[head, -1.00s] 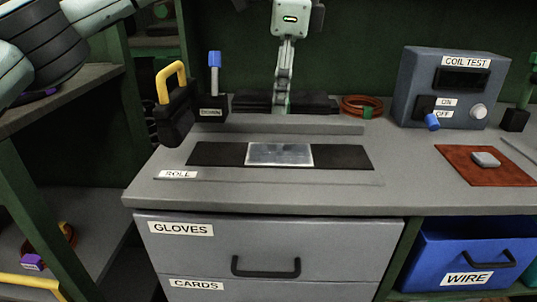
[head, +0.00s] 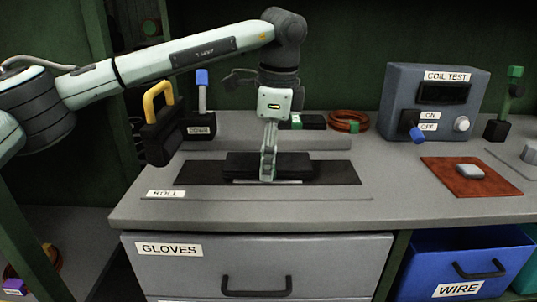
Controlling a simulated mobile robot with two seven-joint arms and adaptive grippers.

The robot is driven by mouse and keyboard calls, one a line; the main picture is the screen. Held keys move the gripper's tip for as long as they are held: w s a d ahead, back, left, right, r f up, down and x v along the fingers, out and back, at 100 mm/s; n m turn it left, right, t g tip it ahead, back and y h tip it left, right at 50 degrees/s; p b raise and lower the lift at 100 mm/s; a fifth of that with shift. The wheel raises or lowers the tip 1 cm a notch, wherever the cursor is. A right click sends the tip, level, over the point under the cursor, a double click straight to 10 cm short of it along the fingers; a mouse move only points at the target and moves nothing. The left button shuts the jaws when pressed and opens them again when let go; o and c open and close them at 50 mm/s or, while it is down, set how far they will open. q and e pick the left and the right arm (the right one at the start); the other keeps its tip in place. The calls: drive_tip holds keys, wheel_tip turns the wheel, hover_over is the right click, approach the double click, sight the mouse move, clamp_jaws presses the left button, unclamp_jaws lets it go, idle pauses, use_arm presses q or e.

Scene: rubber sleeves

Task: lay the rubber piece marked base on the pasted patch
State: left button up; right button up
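My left gripper (head: 268,172) comes in from the left and points down over the bench. Its fingers look closed on a black rubber piece (head: 298,163), held at or just above the dark strip (head: 340,173). The piece covers most of the pasted patch; only a thin pale edge (head: 262,182) of it shows at the front. I cannot tell whether the piece touches the patch, and no marking on it is readable. My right gripper is not in view.
Another black piece (head: 313,122) lies at the back, partly hidden by my arm. A yellow-handled block (head: 160,132) and a blue-topped lever (head: 202,90) stand left. The COIL TEST box (head: 400,100) and a red mat (head: 440,180) are right. The front bench is clear.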

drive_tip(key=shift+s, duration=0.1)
use_arm(q)
drive_tip(key=o, duration=0.9)
drive_tip(key=shift+f, duration=0.1)
drive_tip(key=o, duration=0.5)
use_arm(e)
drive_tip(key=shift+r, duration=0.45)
use_arm(q)
drive_tip(key=shift+r, duration=0.3)
wheel_tip(320, 180, up, 3)
drive_tip(key=shift+s+d+f, duration=0.15)
drive_tip(key=shift+f, duration=0.05)
wheel_tip(320, 180, up, 9)
drive_tip(key=s, duration=0.1)
drive_tip(key=shift+s+d, duration=0.25)
drive_tip(key=shift+d, duration=0.15)
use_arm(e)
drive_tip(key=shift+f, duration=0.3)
